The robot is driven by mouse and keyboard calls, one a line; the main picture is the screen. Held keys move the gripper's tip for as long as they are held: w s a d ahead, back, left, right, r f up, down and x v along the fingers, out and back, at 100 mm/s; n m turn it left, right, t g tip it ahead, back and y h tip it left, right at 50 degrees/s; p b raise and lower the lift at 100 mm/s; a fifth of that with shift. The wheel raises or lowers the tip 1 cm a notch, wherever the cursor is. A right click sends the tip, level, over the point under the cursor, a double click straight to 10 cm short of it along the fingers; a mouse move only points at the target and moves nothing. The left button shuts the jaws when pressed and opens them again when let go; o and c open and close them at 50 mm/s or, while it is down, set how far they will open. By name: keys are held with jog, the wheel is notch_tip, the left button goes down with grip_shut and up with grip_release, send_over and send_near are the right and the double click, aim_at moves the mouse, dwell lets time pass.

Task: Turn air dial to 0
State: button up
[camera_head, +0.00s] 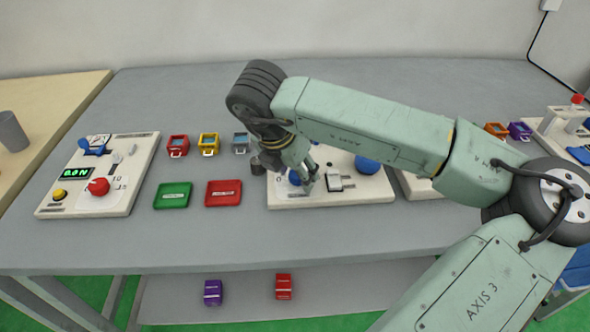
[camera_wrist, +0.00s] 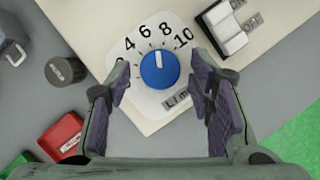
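A round blue dial knob (camera_wrist: 159,69) on a white scale plate shows in the wrist view. The knob also shows in the head view (camera_head: 295,178), partly behind my gripper, on the middle white panel (camera_head: 330,200). My gripper (camera_wrist: 159,83) is open, with its fingers on either side of the knob; no clear contact shows.
A switch block (camera_wrist: 228,28) sits close to the dial. Another blue knob (camera_head: 367,165) is on the same panel. The left panel (camera_head: 65,208) has a red knob (camera_head: 98,187) and a display. A dark cylinder (camera_wrist: 62,71) and red tray (camera_wrist: 66,138) stand left of the dial.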

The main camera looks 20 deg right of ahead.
jog(key=c, duration=1)
